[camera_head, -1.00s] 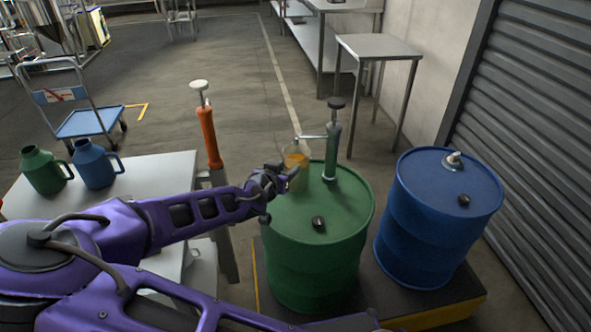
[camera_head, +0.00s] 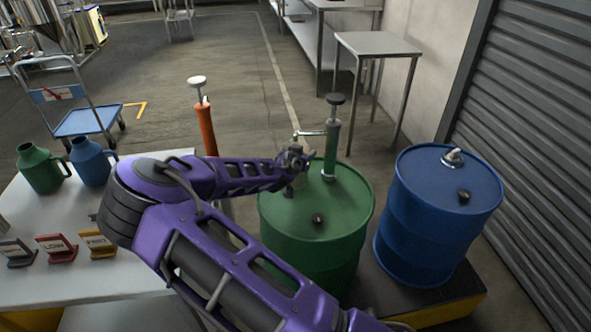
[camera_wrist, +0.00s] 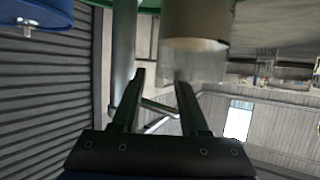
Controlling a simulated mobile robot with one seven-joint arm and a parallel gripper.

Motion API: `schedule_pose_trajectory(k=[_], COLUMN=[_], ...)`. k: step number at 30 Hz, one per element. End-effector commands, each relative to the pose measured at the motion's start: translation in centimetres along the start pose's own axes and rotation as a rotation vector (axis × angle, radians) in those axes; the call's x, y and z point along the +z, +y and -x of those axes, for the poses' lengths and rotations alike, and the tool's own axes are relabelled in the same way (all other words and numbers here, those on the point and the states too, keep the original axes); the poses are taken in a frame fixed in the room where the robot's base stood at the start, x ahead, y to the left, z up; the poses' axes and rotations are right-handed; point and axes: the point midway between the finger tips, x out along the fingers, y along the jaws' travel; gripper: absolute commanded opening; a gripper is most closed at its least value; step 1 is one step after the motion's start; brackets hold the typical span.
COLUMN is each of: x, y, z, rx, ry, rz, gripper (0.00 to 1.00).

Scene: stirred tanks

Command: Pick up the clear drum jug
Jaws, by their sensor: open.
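The clear drum jug stands on the green drum (camera_head: 345,230), next to the green hand pump (camera_head: 330,150). In the head view my gripper (camera_head: 297,158) covers most of it. In the wrist view the jug (camera_wrist: 197,62) shows as a see-through cylinder with a tan part, just past the fingertips and in line with the right finger. My gripper (camera_wrist: 160,79) is open, with nothing held between its fingers. The pump's grey tube (camera_wrist: 123,50) stands beyond the left finger.
A blue drum (camera_head: 420,235) stands to the right. An orange pump (camera_head: 206,125) stands behind my arm. The white table (camera_head: 60,285) at left holds a green jug (camera_head: 40,170), a blue jug (camera_head: 91,163) and small label stands (camera_head: 57,247).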

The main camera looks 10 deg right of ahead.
Motion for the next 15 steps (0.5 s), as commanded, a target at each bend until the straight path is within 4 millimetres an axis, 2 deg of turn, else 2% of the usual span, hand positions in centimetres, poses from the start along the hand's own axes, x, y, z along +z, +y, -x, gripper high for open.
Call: schedule_pose_trajectory(k=[4, 11, 12, 15], x=[0.0, 0.0, 0.0, 0.0], y=[-0.1, -0.1, -0.1, -0.1], z=[-1.6, -1.7, -1.7, -1.7], rx=[0.0, -0.001, -0.001, 0.0], ry=[0.002, 0.001, 0.001, 0.001], rz=[-0.001, -0.001, -0.001, -0.001], gripper=[0.44, 0.44, 0.42, 0.24])
